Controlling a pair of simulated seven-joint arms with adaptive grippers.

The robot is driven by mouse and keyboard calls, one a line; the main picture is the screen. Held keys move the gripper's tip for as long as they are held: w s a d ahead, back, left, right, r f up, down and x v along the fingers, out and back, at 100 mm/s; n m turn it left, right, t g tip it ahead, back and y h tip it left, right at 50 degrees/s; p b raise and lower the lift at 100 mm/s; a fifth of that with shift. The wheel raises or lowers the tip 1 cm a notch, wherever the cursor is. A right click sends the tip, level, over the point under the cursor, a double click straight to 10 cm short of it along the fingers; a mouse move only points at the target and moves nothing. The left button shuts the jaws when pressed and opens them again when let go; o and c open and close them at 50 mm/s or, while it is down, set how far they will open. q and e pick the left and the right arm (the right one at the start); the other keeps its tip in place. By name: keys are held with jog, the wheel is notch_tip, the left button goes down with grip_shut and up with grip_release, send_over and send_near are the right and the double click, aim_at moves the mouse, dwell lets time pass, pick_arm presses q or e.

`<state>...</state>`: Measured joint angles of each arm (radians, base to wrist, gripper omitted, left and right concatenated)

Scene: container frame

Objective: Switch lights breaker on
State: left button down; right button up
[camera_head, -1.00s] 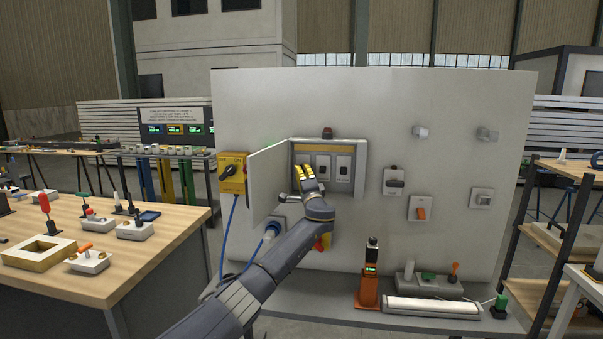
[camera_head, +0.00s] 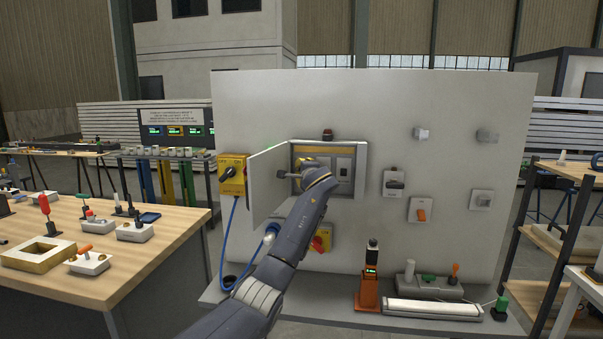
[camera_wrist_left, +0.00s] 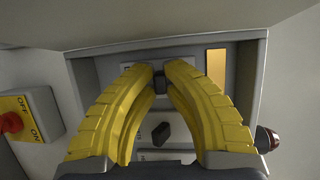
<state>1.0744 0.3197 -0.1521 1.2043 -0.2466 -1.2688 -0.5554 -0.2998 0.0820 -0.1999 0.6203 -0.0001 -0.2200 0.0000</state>
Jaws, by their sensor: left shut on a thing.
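The breaker box (camera_head: 361,163) is set in the grey panel, with its door (camera_head: 268,186) swung open to the left. My left gripper (camera_wrist_left: 160,80) is at the box, its yellow fingers shut on a small dark breaker switch (camera_wrist_left: 159,88). Another dark breaker switch (camera_wrist_left: 160,133) shows between the finger bases in the left wrist view, apart from the fingertips. In the head view my left gripper (camera_head: 298,175) hides the left breakers; the rightmost breaker (camera_head: 343,170) stays visible. Switch labels are hidden or unreadable. My right gripper is not in view.
A red lamp (camera_head: 327,134) sits above the box. A yellow rotary switch (camera_head: 232,174) is left of the door, and a red-yellow switch (camera_head: 321,239) is below the box. Other switches, including an orange one (camera_head: 421,215), are on the right. A wooden table (camera_head: 150,245) stands left.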

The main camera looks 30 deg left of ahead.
pick_arm(q)
jog(key=shift+w+r+m+g+h, duration=0.1)
jog(key=shift+r+m+g+h, duration=0.2)
jog(key=shift+g+h, duration=0.3)
jog(key=shift+r+m+g+h, duration=0.2)
jog(key=shift+m+g+h, duration=0.15)
jog(key=shift+g, duration=0.45)
jog(key=shift+h, duration=0.25)
jog(key=c, duration=1.7)
grip_release()
jog(key=shift+v, duration=5.95)
